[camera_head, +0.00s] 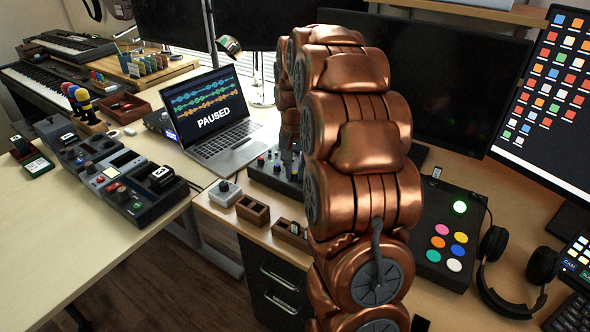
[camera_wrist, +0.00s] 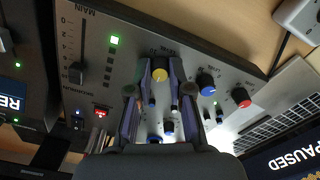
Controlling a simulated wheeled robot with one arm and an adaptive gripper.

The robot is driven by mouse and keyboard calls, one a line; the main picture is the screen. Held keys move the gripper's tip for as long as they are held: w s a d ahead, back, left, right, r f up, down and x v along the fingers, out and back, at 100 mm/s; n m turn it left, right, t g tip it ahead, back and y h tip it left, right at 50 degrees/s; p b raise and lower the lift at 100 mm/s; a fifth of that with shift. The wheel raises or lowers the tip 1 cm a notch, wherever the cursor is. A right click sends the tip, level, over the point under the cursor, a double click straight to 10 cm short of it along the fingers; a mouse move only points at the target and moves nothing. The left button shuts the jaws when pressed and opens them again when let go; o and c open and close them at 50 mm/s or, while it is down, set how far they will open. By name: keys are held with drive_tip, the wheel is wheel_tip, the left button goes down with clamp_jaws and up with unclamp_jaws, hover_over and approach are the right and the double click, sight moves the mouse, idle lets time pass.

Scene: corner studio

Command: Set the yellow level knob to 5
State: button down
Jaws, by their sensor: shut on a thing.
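The yellow level knob (camera_wrist: 159,74) is on a grey mixer panel (camera_wrist: 133,45) in the wrist view. It has a yellow face and a dark body. My gripper (camera_wrist: 160,66) has its two fingers on either side of it, shut on it. The printed scale near the knob is too small and partly covered to read, so I cannot tell its setting. In the head view the mixer (camera_head: 262,175) sits on the desk, partly hidden by my copper arm, and the yellow knob cannot be made out.
Blue (camera_wrist: 206,82) and red (camera_wrist: 241,97) knobs sit close beside the yellow one. A slider (camera_wrist: 76,73) labelled MAIN stands to the left. A laptop (camera_head: 219,117) showing PAUSED is behind the mixer. A button box (camera_head: 431,212) and headphones (camera_head: 494,245) are at the right.

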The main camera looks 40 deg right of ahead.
sight(294, 172)
drive_tip(key=shift+w+r+m, duration=0.1)
drive_tip(key=shift+m, duration=0.2)
drive_tip(key=c, duration=1.1)
unclamp_jaws()
drive_tip(key=shift+o, duration=0.2)
wheel_tip(294, 172, up, 12)
idle(0.3)
